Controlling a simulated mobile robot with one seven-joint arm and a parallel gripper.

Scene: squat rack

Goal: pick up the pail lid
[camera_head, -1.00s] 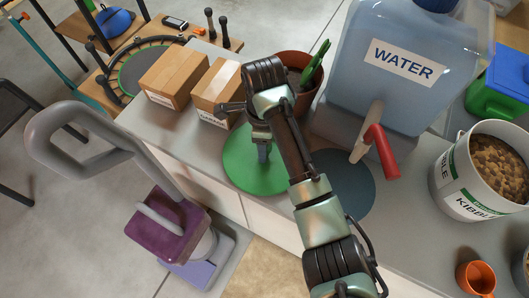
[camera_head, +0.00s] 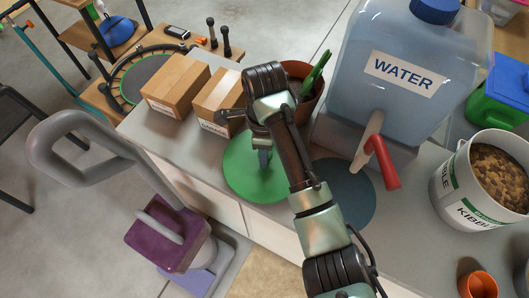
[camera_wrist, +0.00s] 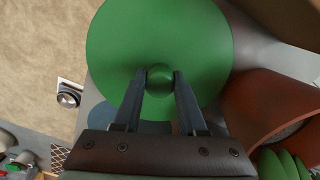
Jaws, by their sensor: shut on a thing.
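The pail lid is a flat green disc (camera_head: 238,172) with a round green knob (camera_wrist: 160,79) at its middle. It lies level at the counter's front edge, in front of the cardboard boxes. My gripper (camera_head: 264,158) comes down on it from above. In the wrist view my two fingers (camera_wrist: 160,84) are shut on the knob, one on each side, and the disc (camera_wrist: 130,35) spreads out around them. I cannot tell whether the lid touches the counter or hangs just above it. My arm hides part of its right side in the head view.
A blue-grey disc (camera_head: 350,195) lies right of the lid. Behind stand two boxes (camera_head: 176,85), a brown pot (camera_head: 317,100) and a water tank (camera_head: 395,90) with a red tap. The kibble pail (camera_head: 450,185) is open at right, near an orange cup (camera_head: 478,287).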

